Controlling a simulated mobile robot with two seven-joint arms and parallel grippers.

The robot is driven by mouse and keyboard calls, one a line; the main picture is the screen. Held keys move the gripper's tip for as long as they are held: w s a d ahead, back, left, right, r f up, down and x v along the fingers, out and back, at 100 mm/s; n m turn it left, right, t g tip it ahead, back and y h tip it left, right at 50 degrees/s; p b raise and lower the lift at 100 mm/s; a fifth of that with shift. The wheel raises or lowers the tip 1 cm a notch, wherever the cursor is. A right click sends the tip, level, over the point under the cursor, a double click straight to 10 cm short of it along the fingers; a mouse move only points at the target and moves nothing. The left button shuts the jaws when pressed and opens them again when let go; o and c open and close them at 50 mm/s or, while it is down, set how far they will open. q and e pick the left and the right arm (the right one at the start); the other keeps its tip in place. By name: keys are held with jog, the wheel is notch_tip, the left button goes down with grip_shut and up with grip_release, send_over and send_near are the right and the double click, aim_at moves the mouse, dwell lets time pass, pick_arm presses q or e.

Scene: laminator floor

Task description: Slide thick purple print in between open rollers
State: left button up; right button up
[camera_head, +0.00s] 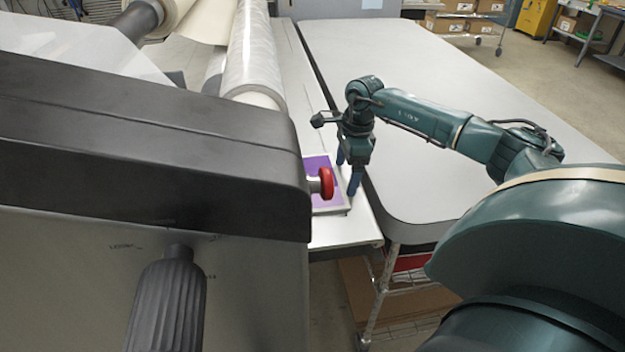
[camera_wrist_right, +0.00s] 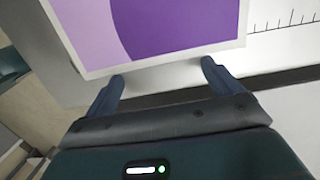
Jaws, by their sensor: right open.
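The thick purple print (camera_head: 321,169) lies on the laminator's white feed table (camera_head: 343,234) in the head view, partly hidden behind the black machine housing and a red knob. In the right wrist view the print (camera_wrist_right: 185,28) shows two purple tones and a pale border. My right gripper (camera_head: 348,180) is at the print's right edge. In the right wrist view its two blue fingers (camera_wrist_right: 163,78) are spread, with the tips at the print's near edge. I cannot tell if they touch it. The rollers' gap is not clearly visible. My left gripper is not in view.
The laminator's black housing (camera_head: 150,150) fills the left, with a red knob (camera_head: 326,183) and a dark ribbed handle (camera_head: 168,305). A film roll (camera_head: 252,55) stands behind. A large, bare grey table (camera_head: 430,65) is at the right. A ruler scale (camera_wrist_right: 285,20) is marked beside the print.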

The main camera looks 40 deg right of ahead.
jog(key=shift+w+a, duration=0.3)
jog(key=shift+a, duration=0.25)
jog(key=shift+w+a, duration=0.25)
jog(key=shift+a, duration=0.3)
jog(key=shift+s+d, duration=0.3)
jog(key=shift+d, duration=0.3)
dwell(0.9)
jog(key=shift+s+d+r+p, duration=0.15)
jog(key=shift+d+r+p, duration=0.15)
jog(key=shift+r+p, duration=0.55)
jog(key=shift+s+d+r+p, duration=0.25)
jog(key=shift+r+p, duration=0.25)
jog(key=shift+r, duration=0.7)
jog(key=shift+s+d+r+p, duration=0.1)
jog(key=shift+d+r+p, duration=0.25)
jog(key=shift+r+p, duration=0.5)
jog(key=shift+r, duration=0.1)
